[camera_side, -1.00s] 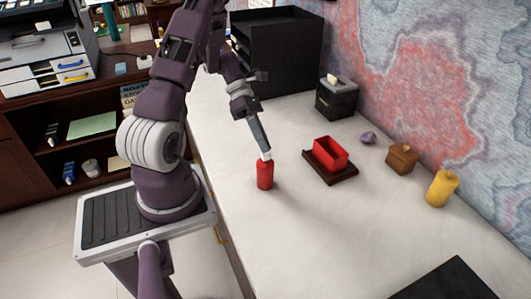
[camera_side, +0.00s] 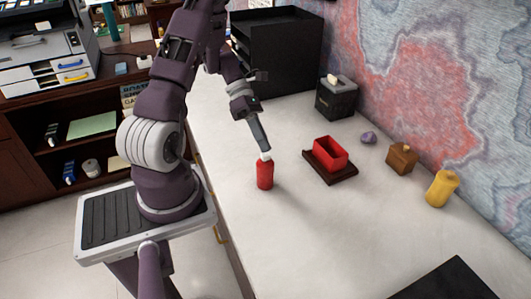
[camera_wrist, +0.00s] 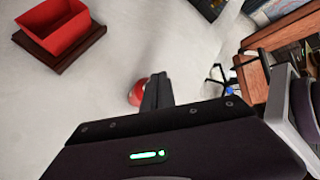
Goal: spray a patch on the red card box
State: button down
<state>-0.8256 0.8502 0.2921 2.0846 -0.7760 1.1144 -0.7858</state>
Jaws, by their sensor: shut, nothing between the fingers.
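The red spray can (camera_side: 265,175) with a white top stands upright on the desk in the side view. Part of it shows past the fingers in the wrist view (camera_wrist: 137,92). My gripper (camera_side: 265,149) is shut with nothing between its fingers, its tips at the can's white top; whether they touch it I cannot tell. The wrist view shows the closed fingers (camera_wrist: 158,80) beside the can. The red card box (camera_side: 330,151), open at the top, sits on a dark brown stand (camera_side: 341,177) to the right of the can. It is at the upper left in the wrist view (camera_wrist: 62,32).
Behind are a black tray rack (camera_side: 280,50) and a black tissue box (camera_side: 337,98). To the right are a purple stone (camera_side: 368,137), a brown wooden box (camera_side: 402,158) and a yellow cylinder (camera_side: 442,188). A black mat (camera_side: 452,281) lies in front. The desk's front middle is clear.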

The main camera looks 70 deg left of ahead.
jog(key=shift+f, duration=0.45)
jog(key=shift+r, duration=0.45)
jog(key=shift+r, duration=3.05)
notch_tip(320, 180, down, 6)
jog(key=shift+f, duration=0.1)
dwell(0.6)
